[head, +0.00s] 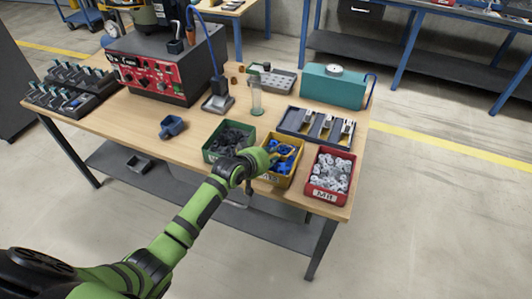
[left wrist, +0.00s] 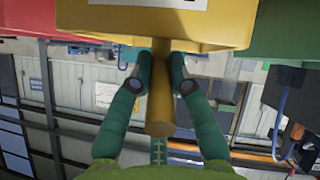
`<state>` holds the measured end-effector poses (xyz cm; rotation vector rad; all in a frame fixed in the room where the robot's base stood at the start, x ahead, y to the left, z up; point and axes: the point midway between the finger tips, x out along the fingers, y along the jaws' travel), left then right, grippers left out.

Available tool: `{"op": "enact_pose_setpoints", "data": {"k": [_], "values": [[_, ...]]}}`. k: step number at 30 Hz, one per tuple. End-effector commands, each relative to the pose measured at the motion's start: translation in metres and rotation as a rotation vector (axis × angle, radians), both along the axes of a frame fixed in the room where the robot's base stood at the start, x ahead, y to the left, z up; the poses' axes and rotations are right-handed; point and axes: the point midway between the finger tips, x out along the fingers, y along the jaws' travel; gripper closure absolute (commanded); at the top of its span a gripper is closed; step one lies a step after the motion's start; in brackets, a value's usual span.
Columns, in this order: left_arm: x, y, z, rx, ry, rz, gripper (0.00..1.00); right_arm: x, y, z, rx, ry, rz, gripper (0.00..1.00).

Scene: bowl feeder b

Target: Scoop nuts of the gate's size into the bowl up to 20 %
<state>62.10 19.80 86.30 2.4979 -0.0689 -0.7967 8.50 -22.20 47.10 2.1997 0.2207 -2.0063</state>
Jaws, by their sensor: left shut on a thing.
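My left gripper (head: 266,155) reaches over the front of the yellow bin (head: 294,169), which holds blue nuts (head: 283,164). In the left wrist view its fingers (left wrist: 158,85) are shut on a mustard-yellow handle (left wrist: 160,115), and the labelled wall of the yellow bin (left wrist: 215,22) is just beyond. The handle looks like a scoop's; its cup cannot be made out. A green bin (head: 211,153) with dark parts stands to the left, a red bin (head: 316,191) with silvery nuts to the right. The bowl on the red-fronted feeder (head: 150,70) is largely cut off at the top edge.
A blue scoop-like cup (head: 172,126) lies on the table left of the bins. A clear cylinder (head: 256,103), a small metal tray (head: 218,104), a grey gauge tray (head: 292,126) and a teal box (head: 318,88) stand behind. The table's front left (head: 135,120) is fairly clear.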

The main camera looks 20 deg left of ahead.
Motion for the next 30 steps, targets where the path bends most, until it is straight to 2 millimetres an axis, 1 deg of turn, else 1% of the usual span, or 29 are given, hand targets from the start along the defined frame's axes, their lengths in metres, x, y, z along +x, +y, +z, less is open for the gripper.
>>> {"op": "enact_pose_setpoints", "data": {"k": [1,5,17,30], "values": [[0.001,0.000,0.007,0.000,-0.003,0.001,1.00,0.000,0.000,0.004,0.000,0.000,0.000,0.41],[0.001,0.001,0.017,0.001,-0.003,0.000,1.00,0.000,0.000,0.011,0.000,0.000,0.001,0.41],[0.000,0.001,0.057,0.000,-0.004,0.001,1.00,0.000,-0.001,0.038,-0.001,0.000,0.001,0.41],[-0.002,0.002,0.101,-0.009,-0.039,0.000,1.00,0.000,-0.001,0.077,-0.001,0.000,0.001,0.41]]}}
